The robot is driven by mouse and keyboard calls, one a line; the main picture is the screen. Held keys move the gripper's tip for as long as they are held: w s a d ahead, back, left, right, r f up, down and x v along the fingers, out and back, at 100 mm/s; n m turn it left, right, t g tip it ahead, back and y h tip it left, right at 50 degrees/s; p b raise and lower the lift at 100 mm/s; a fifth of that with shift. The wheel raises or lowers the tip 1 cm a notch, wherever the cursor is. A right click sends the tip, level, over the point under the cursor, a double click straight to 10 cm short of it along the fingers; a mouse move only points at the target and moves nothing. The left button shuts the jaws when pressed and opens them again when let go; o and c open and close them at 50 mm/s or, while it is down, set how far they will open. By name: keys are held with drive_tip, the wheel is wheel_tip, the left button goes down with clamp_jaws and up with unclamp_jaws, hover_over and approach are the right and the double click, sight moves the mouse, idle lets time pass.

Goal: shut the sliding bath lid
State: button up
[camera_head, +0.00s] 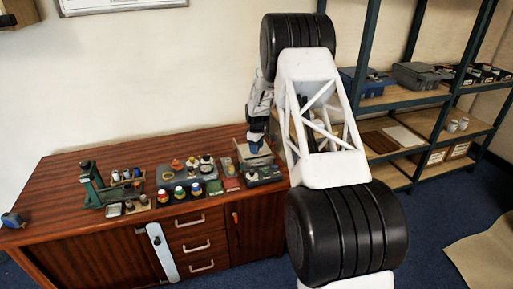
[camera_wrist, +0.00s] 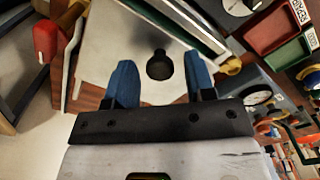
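The sliding bath lid (camera_wrist: 110,42) is a pale flat panel with a round black knob (camera_wrist: 159,66) standing up from it. In the head view the lid (camera_head: 262,149) shows as a small pale plate at the right end of the cabinet top, partly hidden by my gripper. My gripper (camera_wrist: 160,72) has two blue fingers spread apart, with the knob appearing between them and a visible gap on each side. In the head view my gripper (camera_head: 256,139) is just over the lid. I cannot tell how far open the lid is.
Red and green trays (camera_wrist: 272,32) and a unit with a round dial (camera_wrist: 258,97) lie close at the right in the wrist view. A red-handled tool (camera_wrist: 45,42) is at the left. Bottles (camera_head: 179,192) and a green press (camera_head: 95,186) stand along the wooden cabinet (camera_head: 70,222).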

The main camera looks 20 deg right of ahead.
clamp_jaws()
drive_tip(key=shift+s, duration=1.35)
drive_tip(key=shift+o, duration=0.8)
unclamp_jaws()
wheel_tip(320, 180, up, 8)
drive_tip(key=shift+f, duration=0.1)
